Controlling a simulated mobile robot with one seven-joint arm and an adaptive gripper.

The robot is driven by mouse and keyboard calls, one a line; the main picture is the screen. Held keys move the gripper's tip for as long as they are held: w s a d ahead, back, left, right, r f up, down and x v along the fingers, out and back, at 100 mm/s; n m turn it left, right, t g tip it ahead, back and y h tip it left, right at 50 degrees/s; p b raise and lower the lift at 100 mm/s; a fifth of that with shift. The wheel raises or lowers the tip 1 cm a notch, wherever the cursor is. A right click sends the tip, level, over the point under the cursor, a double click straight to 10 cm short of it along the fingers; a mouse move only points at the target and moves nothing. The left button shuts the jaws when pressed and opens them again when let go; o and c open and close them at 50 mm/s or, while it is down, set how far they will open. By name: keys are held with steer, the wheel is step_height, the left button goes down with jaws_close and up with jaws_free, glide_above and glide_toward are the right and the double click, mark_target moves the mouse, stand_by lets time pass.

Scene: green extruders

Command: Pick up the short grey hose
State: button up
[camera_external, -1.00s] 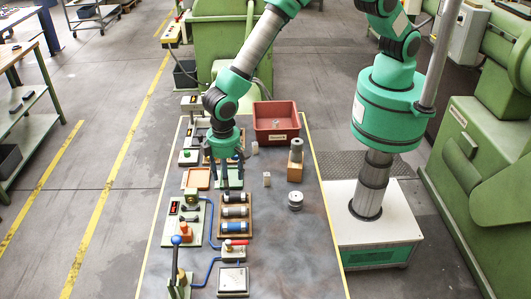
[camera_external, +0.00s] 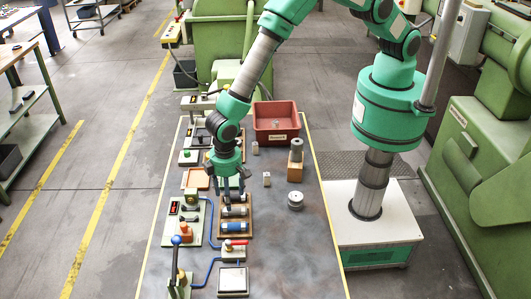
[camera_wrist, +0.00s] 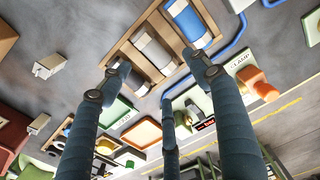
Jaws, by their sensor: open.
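A wooden tray (camera_external: 251,226) holds a row of short hose pieces, also seen in the wrist view (camera_wrist: 138,22). A blue hose piece (camera_external: 234,227) lies nearest the front of the tray. Another grey piece (camera_wrist: 135,82) lies at the tray's far end, partly hidden by my fingers. I cannot tell which grey piece is the short one. My gripper (camera_external: 231,196) is open and empty, pointing down above the tray's far half.
A red bin (camera_external: 277,121) stands at the back of the table. A grey cylinder on a wooden block (camera_external: 296,165), a small light block (camera_external: 267,179) and a round metal part (camera_external: 296,200) stand right of the tray. Fixtures with blue tubing (camera_external: 207,262) lie left and in front.

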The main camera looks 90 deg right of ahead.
mark_target(235, 211)
steer(key=shift+f, duration=0.55)
steer(key=shift+d+f+p, duration=0.15)
steer(key=shift+f+p, duration=0.2)
steer(key=shift+f, duration=2.3)
steer(key=c, duration=1.3)
steer(key=shift+r, duration=0.15)
